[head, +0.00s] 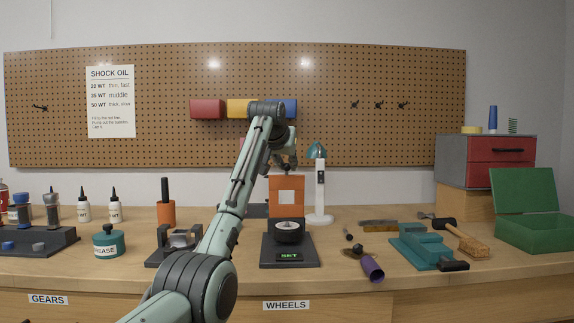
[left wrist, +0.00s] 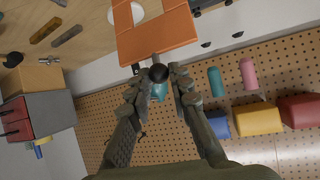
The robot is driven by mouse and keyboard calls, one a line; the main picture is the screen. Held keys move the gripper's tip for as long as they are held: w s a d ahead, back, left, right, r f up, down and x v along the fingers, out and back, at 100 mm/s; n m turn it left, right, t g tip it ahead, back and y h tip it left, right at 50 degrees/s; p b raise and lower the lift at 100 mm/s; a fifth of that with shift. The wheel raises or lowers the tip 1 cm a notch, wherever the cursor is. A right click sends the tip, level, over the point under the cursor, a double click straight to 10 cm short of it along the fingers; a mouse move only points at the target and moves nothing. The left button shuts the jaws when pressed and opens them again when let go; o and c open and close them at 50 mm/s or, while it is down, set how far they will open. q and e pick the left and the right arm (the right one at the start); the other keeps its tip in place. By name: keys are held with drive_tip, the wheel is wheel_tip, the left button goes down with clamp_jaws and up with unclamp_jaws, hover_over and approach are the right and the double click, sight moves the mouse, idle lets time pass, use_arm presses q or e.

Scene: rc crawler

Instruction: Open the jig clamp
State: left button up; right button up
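The jig has a dark base (head: 290,252) with a black wheel (head: 289,231) on it and a green-lit display in front. Behind the wheel stands an upright orange clamp plate (head: 287,208) with a pale square window. The left wrist view shows the orange plate (left wrist: 158,39) from close up, with a black ball knob (left wrist: 159,73) at its edge. My left gripper (head: 287,161) is just above the plate's top. Its fingers (left wrist: 157,84) are apart, one on each side of the knob, with small gaps visible. My right gripper is not in view.
A white stand with a teal head (head: 319,183) is close right of the jig. An orange canister (head: 165,213) and a black fixture (head: 172,252) stand to the left. A teal vise-like tool (head: 420,248) and a green box (head: 533,231) are to the right. Pegboard bins (head: 207,109) hang behind.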

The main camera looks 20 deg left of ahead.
use_arm(q)
drive_tip(key=o, duration=0.5)
drive_tip(key=shift+s+a+r, duration=0.15)
drive_tip(key=shift+a+r, duration=0.05)
drive_tip(key=shift+r, duration=0.1)
drive_tip(key=shift+f, duration=0.15)
drive_tip(key=shift+d, duration=0.1)
drive_tip(key=v, duration=1.2)
drive_tip(key=shift+f, duration=0.1)
